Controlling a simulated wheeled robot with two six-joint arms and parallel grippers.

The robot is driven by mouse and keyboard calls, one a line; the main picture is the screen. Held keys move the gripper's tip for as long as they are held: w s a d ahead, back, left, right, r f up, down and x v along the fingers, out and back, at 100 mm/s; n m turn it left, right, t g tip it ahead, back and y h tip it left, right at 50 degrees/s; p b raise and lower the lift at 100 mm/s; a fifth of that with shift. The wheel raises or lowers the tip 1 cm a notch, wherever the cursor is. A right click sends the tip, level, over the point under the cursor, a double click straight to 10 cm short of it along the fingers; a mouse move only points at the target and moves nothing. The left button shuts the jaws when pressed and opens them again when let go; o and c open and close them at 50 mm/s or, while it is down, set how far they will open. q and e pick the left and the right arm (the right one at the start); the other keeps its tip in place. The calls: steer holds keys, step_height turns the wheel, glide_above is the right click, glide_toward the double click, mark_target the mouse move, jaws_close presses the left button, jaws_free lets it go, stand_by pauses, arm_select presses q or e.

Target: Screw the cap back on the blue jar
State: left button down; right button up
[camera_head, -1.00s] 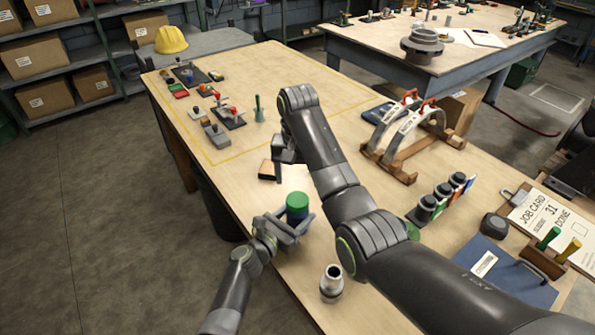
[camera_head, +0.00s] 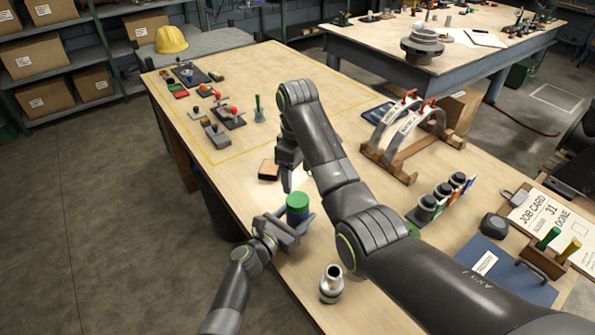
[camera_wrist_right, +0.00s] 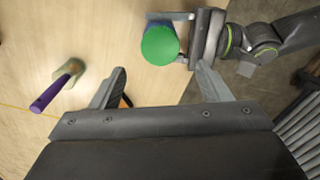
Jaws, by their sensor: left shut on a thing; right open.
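The blue jar (camera_head: 298,217) stands at the near-left edge of the bench with the green cap (camera_head: 298,201) on its top. Whether the cap is threaded tight cannot be told. My left gripper (camera_head: 292,226) is shut around the jar's side, below the cap. In the right wrist view the cap (camera_wrist_right: 160,45) is seen from above and hides most of the jar; my left gripper (camera_wrist_right: 182,40) comes in from the right. My right gripper (camera_head: 287,182) is open and empty, above and just beyond the jar. Its spread fingers (camera_wrist_right: 160,76) point toward the cap without touching it.
A small dark block with a tan top (camera_head: 268,170) lies left of my right gripper. A metal fitting (camera_head: 331,284) stands near the front edge.

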mark_target(298, 199)
steer(key=shift+f, duration=4)
